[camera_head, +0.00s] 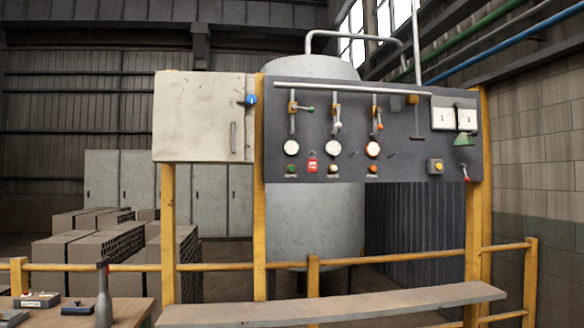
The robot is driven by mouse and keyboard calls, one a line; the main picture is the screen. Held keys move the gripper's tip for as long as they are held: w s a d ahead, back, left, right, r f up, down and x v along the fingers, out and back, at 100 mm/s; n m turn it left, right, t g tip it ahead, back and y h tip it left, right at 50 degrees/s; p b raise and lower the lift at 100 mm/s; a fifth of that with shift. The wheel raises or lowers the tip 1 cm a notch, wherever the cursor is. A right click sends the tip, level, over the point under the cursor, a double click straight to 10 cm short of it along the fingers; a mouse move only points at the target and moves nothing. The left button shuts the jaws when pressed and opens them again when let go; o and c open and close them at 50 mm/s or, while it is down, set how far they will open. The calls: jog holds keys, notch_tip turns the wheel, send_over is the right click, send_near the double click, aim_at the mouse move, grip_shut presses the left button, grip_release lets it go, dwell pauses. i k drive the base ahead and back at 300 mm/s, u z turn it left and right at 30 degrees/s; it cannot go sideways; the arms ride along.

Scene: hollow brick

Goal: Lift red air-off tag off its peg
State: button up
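The red tag (312,164) is small and hangs on the lower part of the dark grey panel (345,100), between the left and middle gauges. It has a pale marking on its face. Its peg is too small to make out. My gripper is not in view.
Gauges and valves with green, white and orange knobs surround the tag; the left gauge (291,147) is close. A grey shelf (330,304) and yellow railing (312,274) stand below the panel. A wooden bench (130,310) with a grey bottle-shaped object (103,298) is at lower left.

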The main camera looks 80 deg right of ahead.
aim_at(311, 162)
jog(key=i, duration=0.85)
jog(key=u, duration=1.05)
jog(key=k, duration=0.15)
jog(key=z, duration=3.05)
jog(key=i, duration=0.6)
jog(key=z, duration=0.1)
